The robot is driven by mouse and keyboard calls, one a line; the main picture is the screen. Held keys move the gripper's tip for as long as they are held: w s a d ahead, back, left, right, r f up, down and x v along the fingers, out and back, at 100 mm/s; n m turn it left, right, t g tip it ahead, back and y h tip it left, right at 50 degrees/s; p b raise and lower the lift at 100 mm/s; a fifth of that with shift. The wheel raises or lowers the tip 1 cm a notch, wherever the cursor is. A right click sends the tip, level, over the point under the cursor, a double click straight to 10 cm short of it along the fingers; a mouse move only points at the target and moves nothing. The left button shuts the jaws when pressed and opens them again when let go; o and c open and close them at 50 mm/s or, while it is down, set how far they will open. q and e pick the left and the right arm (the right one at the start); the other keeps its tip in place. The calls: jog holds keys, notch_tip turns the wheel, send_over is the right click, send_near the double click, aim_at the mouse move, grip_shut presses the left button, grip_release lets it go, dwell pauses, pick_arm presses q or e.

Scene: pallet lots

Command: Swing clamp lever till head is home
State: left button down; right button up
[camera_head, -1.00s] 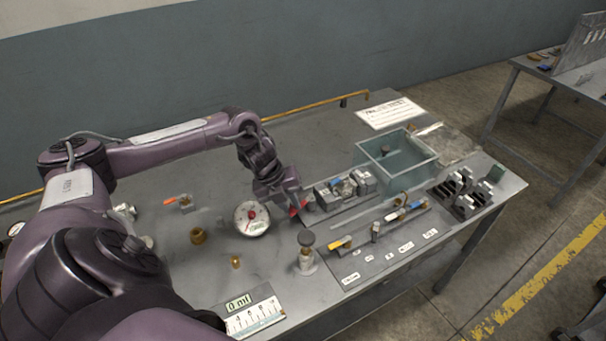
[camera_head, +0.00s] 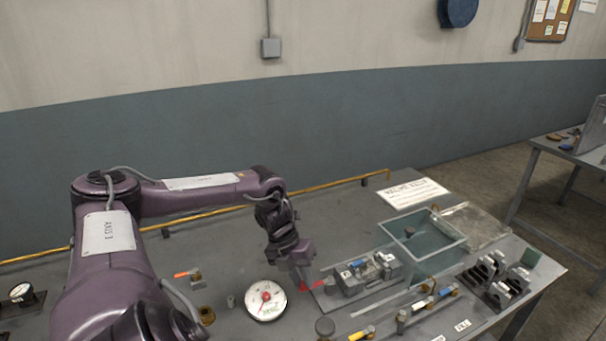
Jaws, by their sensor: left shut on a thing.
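My left gripper (camera_head: 302,279) points down over the bench and is shut on a red lever (camera_head: 315,284). The lever sticks out at the left end of a grey clamp fixture (camera_head: 347,283). The fixture sits on a flat plate and has light grey blocks and a blue piece (camera_head: 357,264) on it. The fingers hide part of the lever, and the clamp head is too small to tell whether it touches anything. My right gripper is not in view.
A round dial gauge (camera_head: 265,300) lies just left of the gripper. An orange-handled part (camera_head: 187,274) is farther left. A clear open-topped box (camera_head: 420,262) stands right of the fixture, with black racks (camera_head: 497,284) beyond. A yellow rail (camera_head: 330,188) runs along the back edge.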

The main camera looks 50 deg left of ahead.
pick_arm(q)
jog(key=shift+s+f, duration=0.1)
jog(key=c, duration=1.3)
grip_release()
jog(key=shift+d, duration=0.1)
jog(key=shift+a, duration=0.2)
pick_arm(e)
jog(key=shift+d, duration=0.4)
pick_arm(q)
jog(key=b+v, duration=0.2)
jog(key=v, duration=0.5)
jog(key=shift+a+r, duration=0.1)
jog(key=shift+r, duration=0.25)
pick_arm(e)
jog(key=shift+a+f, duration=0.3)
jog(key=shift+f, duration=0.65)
